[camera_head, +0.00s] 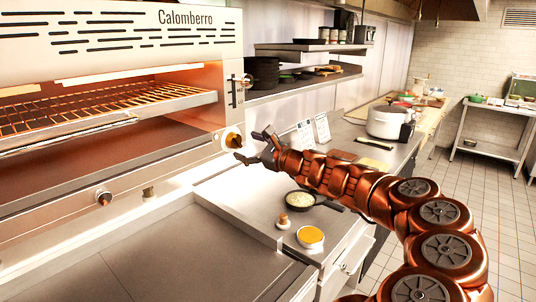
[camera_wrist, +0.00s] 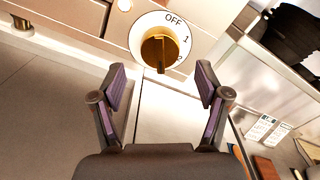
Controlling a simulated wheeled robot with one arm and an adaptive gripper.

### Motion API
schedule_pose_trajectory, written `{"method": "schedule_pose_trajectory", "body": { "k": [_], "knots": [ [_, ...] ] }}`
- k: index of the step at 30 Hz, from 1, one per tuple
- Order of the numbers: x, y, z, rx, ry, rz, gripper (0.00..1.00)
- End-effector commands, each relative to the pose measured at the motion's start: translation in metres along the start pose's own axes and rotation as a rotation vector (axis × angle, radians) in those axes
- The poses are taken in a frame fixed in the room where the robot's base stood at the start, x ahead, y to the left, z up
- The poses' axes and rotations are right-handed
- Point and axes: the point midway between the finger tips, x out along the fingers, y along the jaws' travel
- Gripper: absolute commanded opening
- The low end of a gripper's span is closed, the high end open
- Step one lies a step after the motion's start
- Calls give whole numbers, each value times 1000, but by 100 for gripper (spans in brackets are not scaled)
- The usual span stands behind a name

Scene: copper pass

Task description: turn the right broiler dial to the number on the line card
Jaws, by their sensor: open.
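The right broiler dial (camera_head: 232,140) is a brass knob on a round white plate at the broiler's right front. In the wrist view the brass knob (camera_wrist: 158,48) is straight ahead, its plate reading OFF, 1 and a partly hidden 2. Which mark the knob points to I cannot tell. My gripper (camera_head: 251,147) is just in front of the dial, apart from it. In the wrist view my gripper (camera_wrist: 160,80) is open and empty, with the knob beyond and between its fingertips.
Another broiler knob (camera_head: 103,197) is at the lower left. A pan of pale food (camera_head: 300,198), a bowl of yellow food (camera_head: 310,237) and a small brass-topped item (camera_head: 283,221) sit on the counter below my arm. A pot (camera_head: 388,122) stands farther back.

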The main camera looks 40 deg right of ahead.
Motion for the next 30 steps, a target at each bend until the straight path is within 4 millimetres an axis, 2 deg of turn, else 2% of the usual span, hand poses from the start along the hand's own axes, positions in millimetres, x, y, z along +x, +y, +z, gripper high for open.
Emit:
{"method": "schedule_pose_trajectory", "body": {
  "k": [18,30],
  "knots": [
    [-63,-2,-2,0,5,-5,75],
    [-77,0,-1,1,1,-1,75]
  ]
}}
